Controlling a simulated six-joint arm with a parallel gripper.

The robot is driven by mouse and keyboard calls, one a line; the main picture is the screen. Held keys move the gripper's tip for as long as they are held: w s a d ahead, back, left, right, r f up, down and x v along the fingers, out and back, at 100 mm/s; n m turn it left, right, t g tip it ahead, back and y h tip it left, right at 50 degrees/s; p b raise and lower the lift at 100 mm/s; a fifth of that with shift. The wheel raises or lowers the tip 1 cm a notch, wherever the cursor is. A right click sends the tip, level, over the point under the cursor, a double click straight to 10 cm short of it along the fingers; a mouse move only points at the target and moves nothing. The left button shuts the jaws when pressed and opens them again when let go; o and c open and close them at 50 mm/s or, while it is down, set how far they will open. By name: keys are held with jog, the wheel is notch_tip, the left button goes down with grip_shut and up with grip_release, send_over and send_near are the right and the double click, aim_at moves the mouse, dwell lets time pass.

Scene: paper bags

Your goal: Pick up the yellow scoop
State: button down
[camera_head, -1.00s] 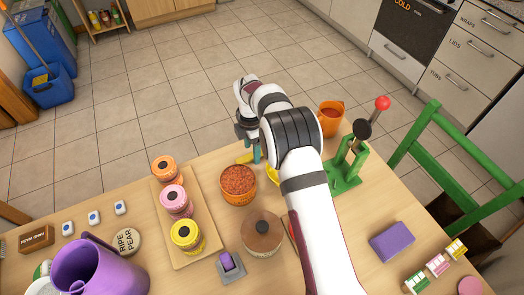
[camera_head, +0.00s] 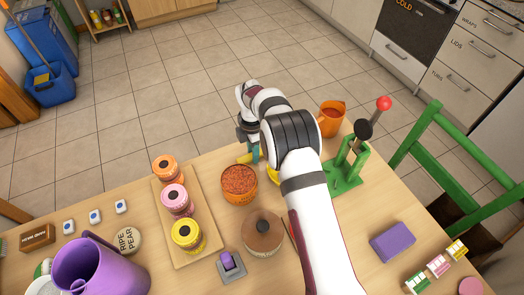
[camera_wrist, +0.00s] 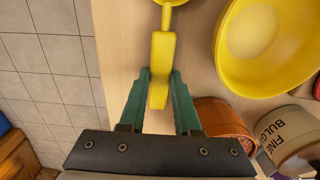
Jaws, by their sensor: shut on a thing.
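The yellow scoop (camera_wrist: 162,50) lies between my fingers in the wrist view, its flat handle towards me and its round end cut off at the top edge. My gripper (camera_wrist: 160,78) is shut on the handle, with a green finger at each side. In the head view my gripper (camera_head: 253,152) is past the orange-rimmed tub, near the far table edge. A yellow bit of the scoop (camera_head: 244,158) shows beside it; my arm hides the rest. I cannot tell whether the scoop touches the table.
A large yellow bowl (camera_wrist: 232,62) is close to the right of the scoop. An orange tub (camera_head: 238,197) and a bulgur container (camera_wrist: 292,130) stand nearby. A green lever press (camera_head: 345,178) and orange jug (camera_head: 330,130) are to the right. Tiled floor lies beyond the table edge.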

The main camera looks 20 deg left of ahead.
jog(key=shift+r, duration=0.1)
jog(key=shift+r, duration=0.35)
jog(key=r, duration=0.1)
jog(key=d+r, duration=0.1)
jog(key=r, duration=0.2)
jog(key=shift+d, duration=0.25)
jog(key=d+r, duration=0.6)
jog(key=d, duration=0.4)
jog(key=s+a+r+g+y, duration=0.1)
jog(key=s+a+r+g, duration=0.1)
jog(key=s+a, duration=0.7)
jog(key=s+a+r+g+y, duration=0.1)
jog(key=s+a+r+y, duration=0.1)
jog(key=s+a, duration=0.7)
jog(key=shift+s+r+g+y, duration=0.25)
jog(key=shift+s+g+y, duration=0.05)
jog(key=shift+s+g, duration=0.1)
